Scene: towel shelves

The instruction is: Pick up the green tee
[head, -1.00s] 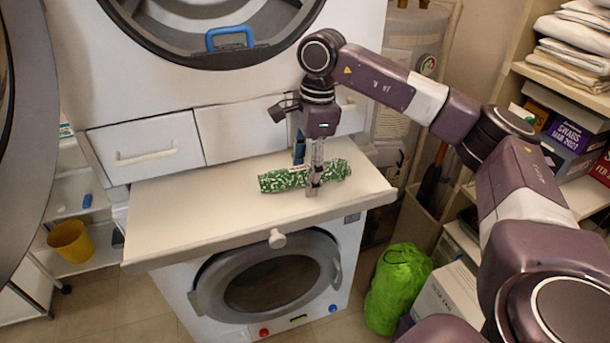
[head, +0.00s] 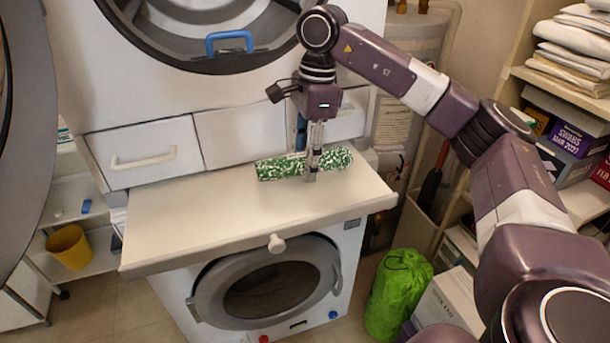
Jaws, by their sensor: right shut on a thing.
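The green tee (head: 281,168) is a rolled bundle with a green and white pattern. It lies lengthwise over the white pull-out shelf (head: 200,217) between the two machines. My right gripper (head: 311,172) points down from above and is shut on the tee, right of its middle. The fingers hide a strip of the tee. Whether the tee touches the shelf or is just clear of it is hard to tell. My left gripper is not in view.
A washer with a round door (head: 270,290) is below the shelf, and a machine with a blue handle (head: 229,41) is above. A bright green bag (head: 398,293) stands on the floor at right. A yellow bucket (head: 69,247) is at left.

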